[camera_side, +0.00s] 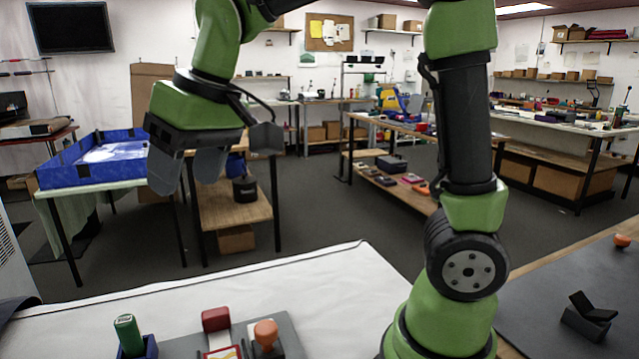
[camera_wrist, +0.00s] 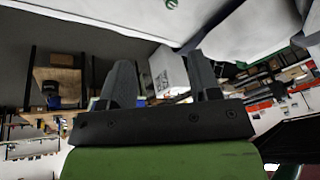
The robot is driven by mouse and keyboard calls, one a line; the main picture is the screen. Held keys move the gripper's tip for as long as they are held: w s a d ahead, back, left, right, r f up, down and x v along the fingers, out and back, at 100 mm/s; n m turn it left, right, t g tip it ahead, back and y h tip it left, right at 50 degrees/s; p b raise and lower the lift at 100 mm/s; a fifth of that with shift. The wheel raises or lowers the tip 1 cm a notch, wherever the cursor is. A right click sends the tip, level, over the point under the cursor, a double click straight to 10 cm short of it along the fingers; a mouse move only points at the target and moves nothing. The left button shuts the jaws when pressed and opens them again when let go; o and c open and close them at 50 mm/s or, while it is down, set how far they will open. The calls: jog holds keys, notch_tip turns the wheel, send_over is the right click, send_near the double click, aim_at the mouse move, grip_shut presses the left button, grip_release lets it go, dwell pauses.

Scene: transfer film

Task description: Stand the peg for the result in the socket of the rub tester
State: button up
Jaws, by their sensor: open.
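My gripper (camera_side: 187,178) is high at the upper left in the side view, well above the white-covered table, with its fingers apart and nothing between them. It also shows in the wrist view (camera_wrist: 163,72), open and empty. A green peg (camera_side: 127,330) stands, slightly tilted, in a blue holder (camera_side: 150,347) at the bottom edge.
The white table top (camera_side: 330,275) is clear behind the base. On the right, a dark mat (camera_side: 560,290) holds a black angled stand (camera_side: 588,318) and an orange knob (camera_side: 621,241). A blue tray (camera_side: 95,160) stands on a separate table at the left.

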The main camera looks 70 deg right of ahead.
jog(key=s+d+m+t, duration=0.2)
jog(key=s+m+t, duration=0.1)
jog(key=s, duration=1.2)
jog(key=shift+s+d+f, duration=0.25)
jog(key=shift+d, duration=0.15)
